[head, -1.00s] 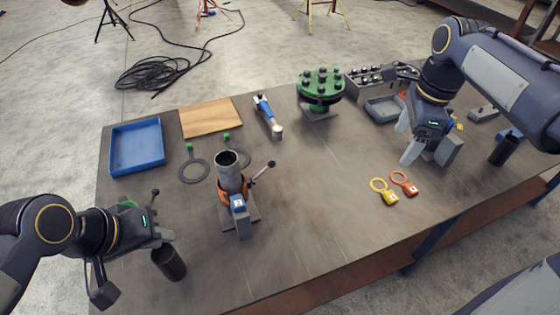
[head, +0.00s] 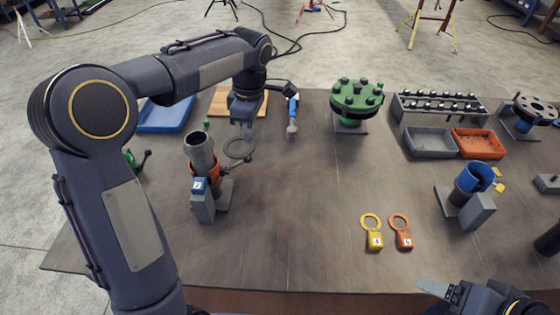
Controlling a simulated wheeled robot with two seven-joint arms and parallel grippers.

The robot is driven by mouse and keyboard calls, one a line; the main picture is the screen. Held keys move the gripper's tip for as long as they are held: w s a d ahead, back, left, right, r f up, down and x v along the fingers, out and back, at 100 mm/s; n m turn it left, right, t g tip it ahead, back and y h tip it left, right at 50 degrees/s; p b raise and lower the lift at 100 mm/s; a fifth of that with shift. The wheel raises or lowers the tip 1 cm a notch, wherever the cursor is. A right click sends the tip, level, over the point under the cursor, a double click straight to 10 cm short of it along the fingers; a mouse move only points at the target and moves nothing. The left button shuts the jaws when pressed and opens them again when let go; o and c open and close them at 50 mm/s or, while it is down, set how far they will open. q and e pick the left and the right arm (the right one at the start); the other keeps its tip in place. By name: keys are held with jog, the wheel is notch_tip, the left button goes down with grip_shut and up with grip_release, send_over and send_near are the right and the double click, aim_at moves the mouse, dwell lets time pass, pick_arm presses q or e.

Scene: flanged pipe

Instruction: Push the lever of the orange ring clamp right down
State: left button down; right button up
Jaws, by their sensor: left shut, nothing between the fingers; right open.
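The orange ring clamp (head: 214,172) sits around the upright grey pipe (head: 199,150) at left of centre. Its thin lever (head: 233,169) sticks out to the right and slants upward to a dark knob (head: 249,159). My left gripper (head: 246,136) points down with its fingers shut and empty. In the picture it is just above the lever's knob; I cannot tell whether it touches. My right gripper (head: 436,289) is open at the bottom right, near the table's front edge, partly cut off by the frame.
A grey block with a blue tag (head: 201,200) stands in front of the pipe. A green flange (head: 356,98) stands behind. The middle table is clear.

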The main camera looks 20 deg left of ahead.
aim_at(249, 156)
pick_arm(q)
jog(key=shift+w+f, duration=0.15)
jog(key=shift+w, duration=0.05)
jog(key=shift+d+f, duration=0.1)
jog(key=f+b, duration=0.6)
jog(key=shift+a+f, duration=0.35)
jog(key=shift+f, duration=0.05)
